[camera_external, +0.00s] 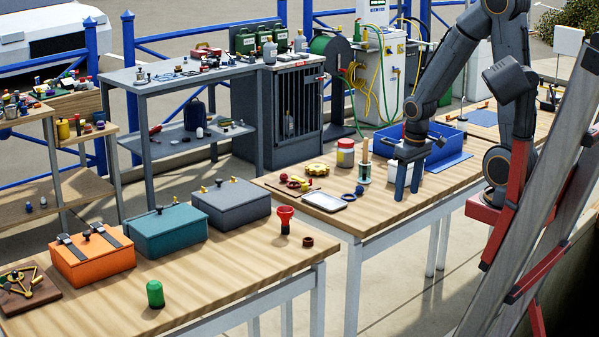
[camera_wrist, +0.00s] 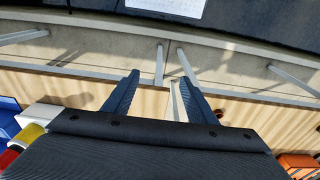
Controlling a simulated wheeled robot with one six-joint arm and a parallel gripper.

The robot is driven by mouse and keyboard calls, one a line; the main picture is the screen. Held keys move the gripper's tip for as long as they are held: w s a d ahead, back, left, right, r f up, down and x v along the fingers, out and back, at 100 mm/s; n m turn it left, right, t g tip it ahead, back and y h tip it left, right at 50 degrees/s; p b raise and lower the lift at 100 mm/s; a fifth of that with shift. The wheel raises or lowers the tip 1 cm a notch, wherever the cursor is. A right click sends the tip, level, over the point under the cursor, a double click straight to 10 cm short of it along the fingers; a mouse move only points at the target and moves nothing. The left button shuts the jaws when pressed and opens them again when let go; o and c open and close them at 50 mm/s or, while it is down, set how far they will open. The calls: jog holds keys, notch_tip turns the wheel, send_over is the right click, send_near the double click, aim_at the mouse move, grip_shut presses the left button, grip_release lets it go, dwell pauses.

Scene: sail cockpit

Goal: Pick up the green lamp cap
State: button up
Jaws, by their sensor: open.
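The green lamp cap (camera_external: 155,293), a small domed upright piece, stands on the front wooden table near its front edge, in front of the orange box. I cannot make it out in the wrist view. My gripper (camera_external: 408,192) is far to the right of it, over the other wooden table, pointing down. In the wrist view my gripper (camera_wrist: 157,77) shows two blue fingers apart, with nothing between them but the floor and table edges beyond.
An orange box (camera_external: 95,257), a teal box (camera_external: 166,232) and a grey box (camera_external: 232,204) line the front table's back. A red funnel-like piece (camera_external: 285,219) and a brown ring (camera_external: 308,242) stand at its right. Bare wood lies right of the cap. A gap separates the tables.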

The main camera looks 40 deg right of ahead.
jog(key=shift+o, duration=0.5)
jog(key=w+a+f+n+y+b, duration=0.3)
jog(key=w+a+n+b, duration=0.45)
jog(key=w+a, duration=1.8)
jog(key=n+g+y+b, duration=0.1)
jog(key=n+y+b, duration=0.4)
jog(key=n, duration=0.6)
send_near(155, 291)
notch_tip(155, 291, down, 3)
jog(key=w+a+h+b, duration=0.1)
jog(key=w+a, duration=0.1)
jog(key=w, duration=0.1)
jog(key=shift+m, duration=0.25)
jog(key=x, duration=0.2)
jog(key=p+x, duration=0.1)
jog(key=x, duration=0.1)
jog(key=s+x, duration=0.1)
jog(key=x, duration=0.2)
jog(key=shift+d+f, duration=0.2)
jog(key=shift+d, duration=0.05)
jog(key=c, duration=1.2)
